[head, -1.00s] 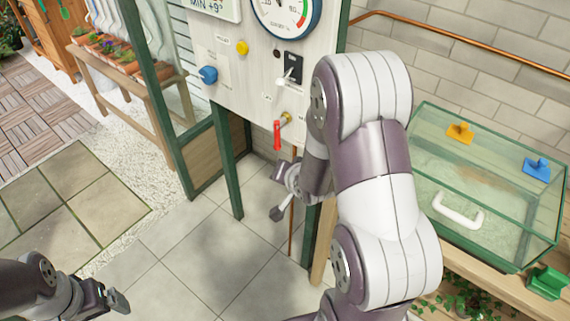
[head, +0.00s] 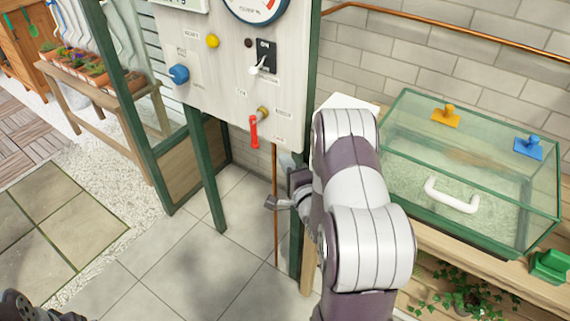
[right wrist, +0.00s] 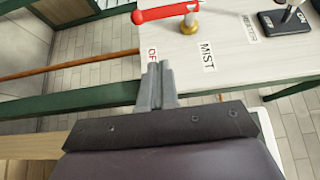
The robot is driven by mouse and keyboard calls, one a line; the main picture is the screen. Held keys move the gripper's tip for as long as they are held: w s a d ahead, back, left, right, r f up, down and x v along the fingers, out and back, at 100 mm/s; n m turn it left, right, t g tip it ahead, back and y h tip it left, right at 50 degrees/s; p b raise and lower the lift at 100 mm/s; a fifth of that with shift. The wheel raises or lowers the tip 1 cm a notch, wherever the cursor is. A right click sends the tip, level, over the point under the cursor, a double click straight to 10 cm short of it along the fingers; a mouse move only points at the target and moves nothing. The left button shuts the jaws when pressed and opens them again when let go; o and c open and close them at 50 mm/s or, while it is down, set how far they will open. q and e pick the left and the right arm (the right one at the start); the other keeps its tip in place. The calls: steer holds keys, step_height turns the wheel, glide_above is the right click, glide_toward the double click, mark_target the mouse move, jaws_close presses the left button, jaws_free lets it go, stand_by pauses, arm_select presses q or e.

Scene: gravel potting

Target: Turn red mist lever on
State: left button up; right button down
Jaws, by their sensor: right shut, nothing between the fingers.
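The red mist lever (head: 254,132) hangs down from a brass valve (head: 263,112) low on the pale panel. The lever also shows at the top of the right wrist view (right wrist: 165,12), beside the brass fitting (right wrist: 190,24) and the MIST label (right wrist: 207,56). My right gripper (head: 271,202) is below the panel's lower edge, apart from the lever. Its fingers (right wrist: 157,80) are together and empty in the right wrist view, overlapping the panel's edge there. Only part of my left gripper (head: 50,314) shows at the bottom left; its fingertips are cut off.
The panel also carries a blue knob (head: 179,74), a yellow button (head: 212,41) and a black ON switch (head: 265,57). A glass case (head: 470,250) stands on a wooden bench at the right. A green post (head: 206,180) is left of my right gripper. Open tiled floor lies left.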

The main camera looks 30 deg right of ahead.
steer(key=w+a, duration=0.1)
steer(key=w, duration=0.8)
steer(key=shift+w+p, duration=0.2)
steer(key=shift+p, duration=0.15)
